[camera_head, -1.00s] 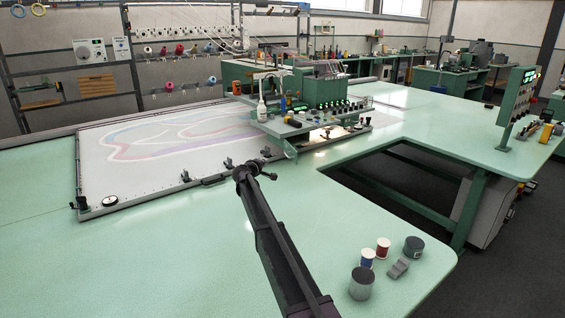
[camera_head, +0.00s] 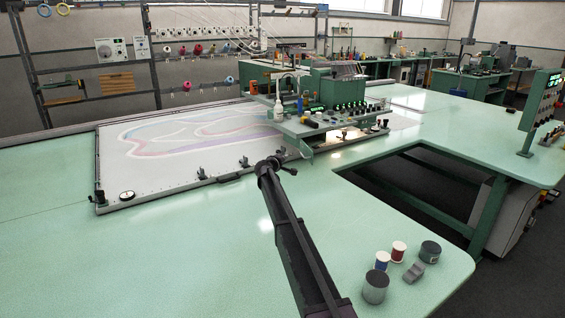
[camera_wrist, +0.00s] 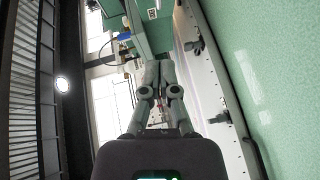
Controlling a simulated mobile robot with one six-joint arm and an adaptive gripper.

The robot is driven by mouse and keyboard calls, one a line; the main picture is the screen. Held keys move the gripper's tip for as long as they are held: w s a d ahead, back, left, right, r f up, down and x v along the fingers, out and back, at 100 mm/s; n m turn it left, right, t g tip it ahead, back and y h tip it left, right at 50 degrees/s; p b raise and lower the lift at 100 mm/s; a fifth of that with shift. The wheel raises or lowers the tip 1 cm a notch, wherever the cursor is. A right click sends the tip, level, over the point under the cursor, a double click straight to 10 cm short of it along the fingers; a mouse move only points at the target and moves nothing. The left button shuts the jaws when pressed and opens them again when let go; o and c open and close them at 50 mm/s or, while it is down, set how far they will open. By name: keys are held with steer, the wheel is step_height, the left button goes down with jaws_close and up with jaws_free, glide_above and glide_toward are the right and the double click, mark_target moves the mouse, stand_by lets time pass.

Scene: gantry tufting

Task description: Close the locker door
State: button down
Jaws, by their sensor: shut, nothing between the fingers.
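No locker or locker door can be made out in either view. My gripper (camera_wrist: 158,65) shows in the wrist view with its fingers together, shut and empty. In the head view my arm reaches forward over the pale green table (camera_head: 120,250). Its end, near the front edge of the tufting frame, is too small there to show the fingers clearly.
A frame with white cloth (camera_head: 150,180) lies on the table at the left. Spools and a grey cylinder (camera_head: 376,288) stand at the near right corner. A control panel (camera_head: 538,102) stands at the right.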

steer(key=w+d+f+b, duration=0.1)
steer(key=w+d, duration=0.4)
steer(key=d, duration=0.1)
steer(key=shift+w+d+f, duration=0.2)
steer(key=shift+f, duration=0.15)
steer(key=shift+d, duration=0.1)
